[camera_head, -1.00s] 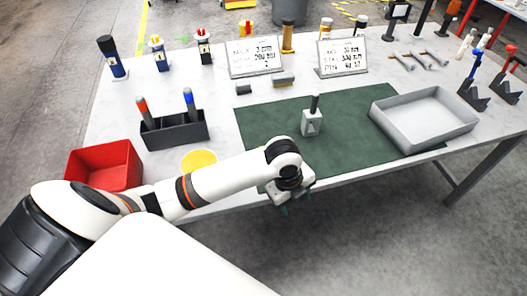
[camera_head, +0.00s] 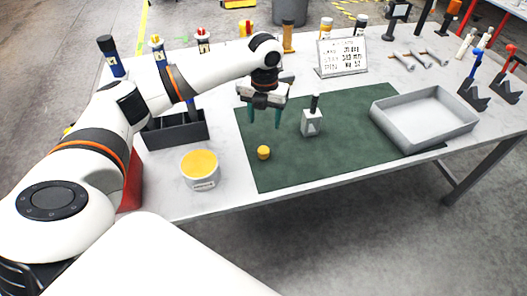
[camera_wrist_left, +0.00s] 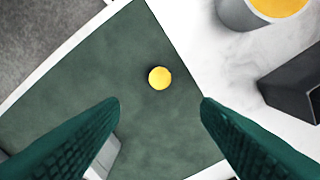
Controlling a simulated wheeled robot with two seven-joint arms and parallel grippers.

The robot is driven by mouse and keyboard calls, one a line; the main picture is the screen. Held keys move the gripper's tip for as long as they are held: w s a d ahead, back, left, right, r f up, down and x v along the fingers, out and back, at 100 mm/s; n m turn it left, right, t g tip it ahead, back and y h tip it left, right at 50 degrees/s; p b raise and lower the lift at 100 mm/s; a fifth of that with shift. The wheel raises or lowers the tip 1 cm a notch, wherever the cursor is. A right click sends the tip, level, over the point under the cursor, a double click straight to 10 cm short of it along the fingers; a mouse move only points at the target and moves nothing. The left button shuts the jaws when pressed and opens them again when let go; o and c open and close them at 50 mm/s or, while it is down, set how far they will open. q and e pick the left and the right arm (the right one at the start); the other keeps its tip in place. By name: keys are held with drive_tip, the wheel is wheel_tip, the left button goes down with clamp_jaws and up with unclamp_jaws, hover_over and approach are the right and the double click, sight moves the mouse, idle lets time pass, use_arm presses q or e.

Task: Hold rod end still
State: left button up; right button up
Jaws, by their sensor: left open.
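A grey block casting (camera_head: 311,124) with a dark rod (camera_head: 314,103) standing upright from its top sits on the green mat (camera_head: 350,130). My left gripper (camera_head: 264,118) is open and empty above the mat, to the left of the casting and apart from it. In the left wrist view the open fingers (camera_wrist_left: 160,102) point down at the mat. A pale grey piece (camera_wrist_left: 105,158) there, probably the casting, is partly hidden behind the left finger. My right gripper is not in view.
A small yellow piece (camera_head: 263,152) lies on the mat near the gripper. A white tub with yellow contents (camera_head: 200,171) and a dark holder (camera_head: 178,134) stand left. A grey tray (camera_head: 425,130) stands right. A sign (camera_head: 342,57) stands behind.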

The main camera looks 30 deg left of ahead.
use_arm(q)
drive_tip(key=p, duration=0.1)
hover_over(263, 150)
drive_tip(key=f, duration=0.4)
drive_tip(key=w+f, duration=0.1)
drive_tip(key=f, duration=0.1)
drive_tip(key=shift+f, duration=0.35)
drive_tip(key=shift+s, duration=0.1)
drive_tip(key=shift+f, duration=0.1)
drive_tip(key=shift+s+f+p, duration=0.15)
drive_tip(key=shift+f+p, duration=0.2)
drive_tip(key=shift+p, duration=0.1)
drive_tip(key=f, duration=0.1)
drive_tip(key=f+p, duration=0.1)
drive_tip(key=f, duration=0.1)
drive_tip(key=shift+s+f, duration=0.2)
drive_tip(key=shift+f, duration=0.45)
drive_tip(key=c, duration=1.1)
drive_tip(key=shift+o, duration=0.2)
wheel_tip(263, 150, up, 10)
drive_tip(key=b, duration=0.1)
drive_tip(key=shift+b, duration=0.4)
